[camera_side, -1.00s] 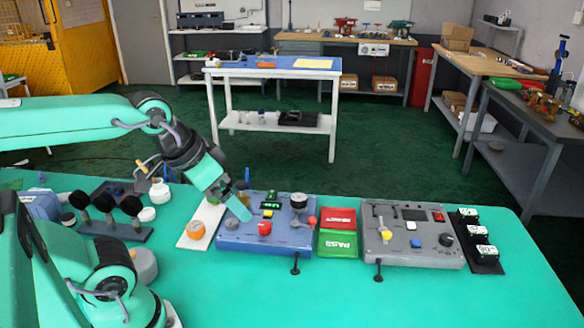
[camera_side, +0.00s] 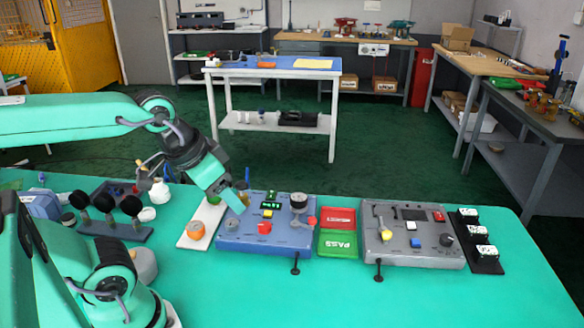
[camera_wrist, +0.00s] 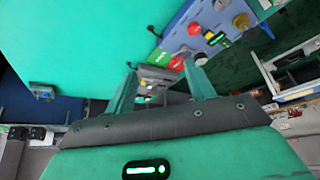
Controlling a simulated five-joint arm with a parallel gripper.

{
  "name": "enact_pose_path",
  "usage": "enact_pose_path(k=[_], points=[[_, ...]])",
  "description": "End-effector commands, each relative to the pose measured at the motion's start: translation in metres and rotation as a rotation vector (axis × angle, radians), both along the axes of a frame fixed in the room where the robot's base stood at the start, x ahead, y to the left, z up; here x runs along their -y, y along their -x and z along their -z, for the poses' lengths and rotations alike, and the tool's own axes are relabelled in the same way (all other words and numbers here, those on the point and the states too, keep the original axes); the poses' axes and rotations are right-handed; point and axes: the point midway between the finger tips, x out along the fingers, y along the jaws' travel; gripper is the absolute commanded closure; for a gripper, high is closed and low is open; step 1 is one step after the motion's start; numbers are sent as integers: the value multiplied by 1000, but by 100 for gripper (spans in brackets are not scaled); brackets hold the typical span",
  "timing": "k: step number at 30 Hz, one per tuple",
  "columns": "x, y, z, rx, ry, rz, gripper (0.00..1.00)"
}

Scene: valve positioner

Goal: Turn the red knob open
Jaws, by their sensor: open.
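The red knob (camera_side: 264,228) sits on the front part of the blue panel (camera_side: 232,243) in the side view. My gripper (camera_side: 238,204) is above the panel's left part, up and left of the knob and apart from it. In the wrist view, my gripper (camera_wrist: 160,75) shows two spread fingers with nothing between them. The blue panel (camera_wrist: 180,38) is beyond the fingers there, and the red knob (camera_wrist: 195,28) appears up and right of them.
Red and green trays (camera_side: 337,243) and a grey panel (camera_side: 388,255) lie right.

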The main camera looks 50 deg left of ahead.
Motion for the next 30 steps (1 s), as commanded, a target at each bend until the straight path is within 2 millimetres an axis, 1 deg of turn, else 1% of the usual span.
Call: enact_pose_path(k=[5, 14, 23, 30], points=[[-5, -12, 3, -41, -27, 35, 46], [-22, -48, 16, -155, -91, 151, 46], [-44, -85, 42, -274, -133, 285, 46], [-65, -111, 72, -364, -145, 401, 46]])
